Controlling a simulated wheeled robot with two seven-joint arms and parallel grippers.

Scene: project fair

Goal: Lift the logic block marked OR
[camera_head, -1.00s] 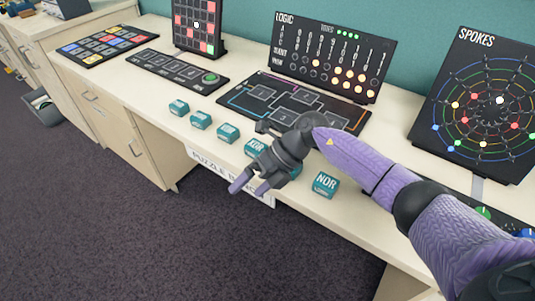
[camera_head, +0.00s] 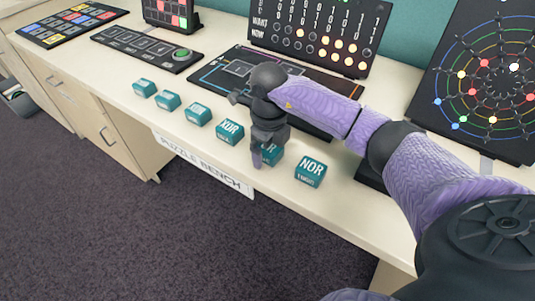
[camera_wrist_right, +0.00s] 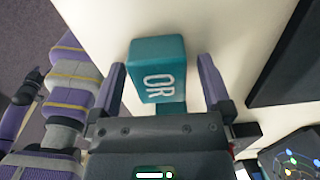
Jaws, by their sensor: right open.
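The teal OR block (camera_wrist_right: 158,72) sits on the bench, its white letters readable in the right wrist view. My right gripper (camera_wrist_right: 163,82) is open, with one finger on each side of the block; I cannot tell whether they touch it. In the head view my right gripper (camera_head: 267,155) points down over the OR block (camera_head: 273,152), which it mostly hides. My left gripper does not show clearly in either view.
The NOR block (camera_head: 311,171) stands close to the right and the XOR block (camera_head: 230,131) close to the left. Several more teal blocks (camera_head: 168,100) continue the row leftward. A dark circuit board (camera_head: 222,72) lies behind. The bench's front edge is close.

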